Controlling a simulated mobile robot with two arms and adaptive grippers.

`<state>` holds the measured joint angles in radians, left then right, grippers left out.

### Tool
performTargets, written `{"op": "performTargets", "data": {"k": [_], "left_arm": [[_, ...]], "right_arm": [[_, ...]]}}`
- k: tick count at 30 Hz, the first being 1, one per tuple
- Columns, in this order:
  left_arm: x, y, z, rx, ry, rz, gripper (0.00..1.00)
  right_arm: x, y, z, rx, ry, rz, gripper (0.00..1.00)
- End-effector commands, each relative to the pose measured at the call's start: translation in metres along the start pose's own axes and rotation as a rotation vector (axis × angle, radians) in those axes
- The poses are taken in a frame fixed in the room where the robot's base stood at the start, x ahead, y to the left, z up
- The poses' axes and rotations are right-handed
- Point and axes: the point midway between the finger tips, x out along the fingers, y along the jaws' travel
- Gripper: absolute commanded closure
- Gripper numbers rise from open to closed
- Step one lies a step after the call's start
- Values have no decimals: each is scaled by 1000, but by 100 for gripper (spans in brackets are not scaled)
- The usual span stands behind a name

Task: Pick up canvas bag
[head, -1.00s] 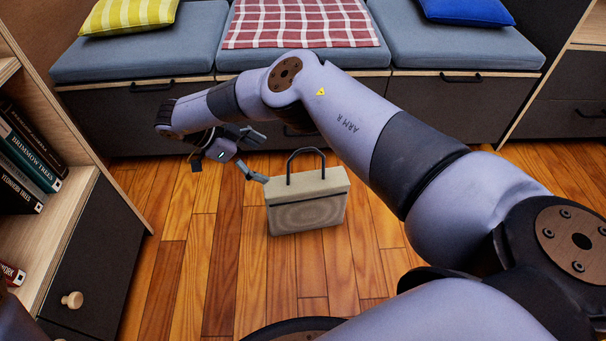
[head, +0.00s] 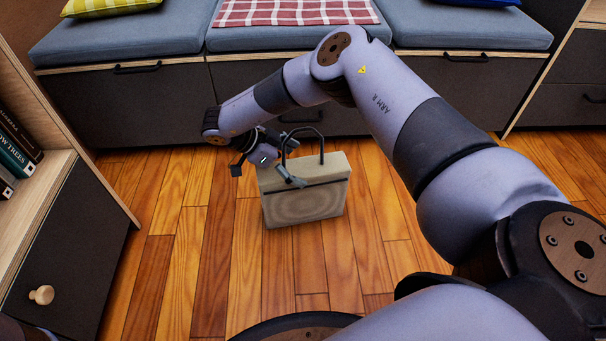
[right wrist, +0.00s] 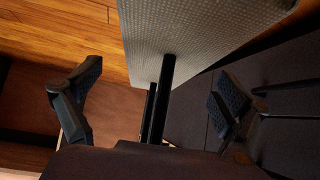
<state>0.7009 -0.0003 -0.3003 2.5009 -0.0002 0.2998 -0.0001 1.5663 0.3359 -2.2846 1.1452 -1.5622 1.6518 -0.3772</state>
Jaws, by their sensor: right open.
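The beige canvas bag (head: 306,200) stands upright on the wooden floor, its dark handle (head: 322,148) arching above it. My right gripper (head: 292,168) is at the bag's upper left, by the handle. In the right wrist view the gripper (right wrist: 155,98) is open, one finger on each side of the dark handle bars, with the woven bag body (right wrist: 190,30) beyond. The handle lies between the fingers and I see no finger closed on it. My left gripper does not show.
A bench with dark drawers (head: 130,105) and grey cushions (head: 470,35) stands behind the bag. A wooden bookshelf (head: 40,200) is at the left. The floor (head: 175,250) around the bag is clear.

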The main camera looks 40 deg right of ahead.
Motion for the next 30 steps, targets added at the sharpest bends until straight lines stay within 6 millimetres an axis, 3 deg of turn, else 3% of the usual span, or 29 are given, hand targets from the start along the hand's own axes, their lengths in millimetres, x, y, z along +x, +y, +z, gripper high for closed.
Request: {"op": "performTargets", "data": {"k": [10,30], "left_arm": [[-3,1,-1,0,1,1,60],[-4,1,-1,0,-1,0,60]], "right_arm": [[5,0,-1,1,-1,-1,7],[5,0,0,0,-1,-1,52]]}}
